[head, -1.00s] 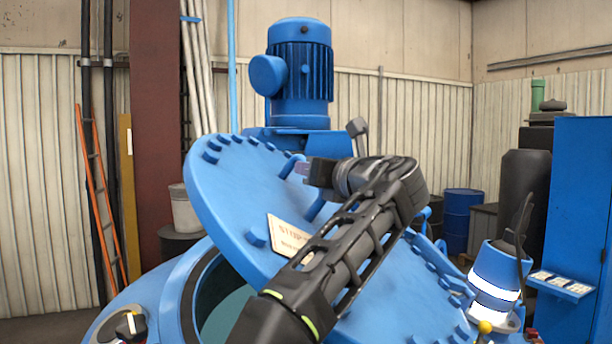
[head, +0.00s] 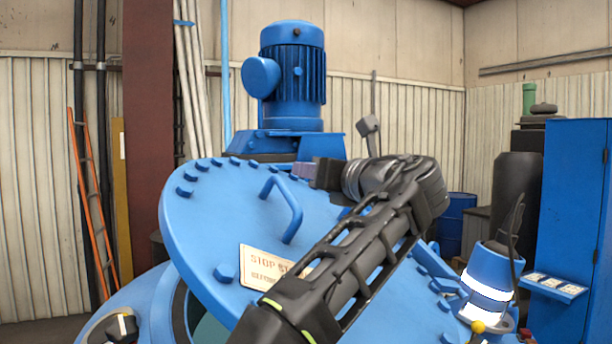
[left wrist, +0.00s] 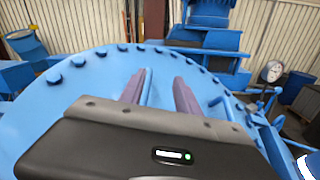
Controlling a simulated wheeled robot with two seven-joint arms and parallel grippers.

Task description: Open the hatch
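The hatch (head: 215,225) is a round blue lid with bolts around its rim. It stands tilted, its outer face towards me, with part of the dark opening showing under its lower left edge. It carries a bar handle (head: 293,208) and a warning plate (head: 262,262). My left gripper (head: 303,171) is at the lid's upper right, just beyond the handle. In the left wrist view its two purple fingers (left wrist: 160,90) are apart, with a blue bar showing between them, nearer the left finger. Contact with the handle cannot be told. My right gripper is out of view.
A blue motor (head: 293,75) stands behind the lid. A blue cylinder with white bands (head: 487,280) and a blue cabinet (head: 575,220) are at the right. An orange ladder (head: 90,205) leans at the left wall. A black knob (head: 122,327) sits at the lower left.

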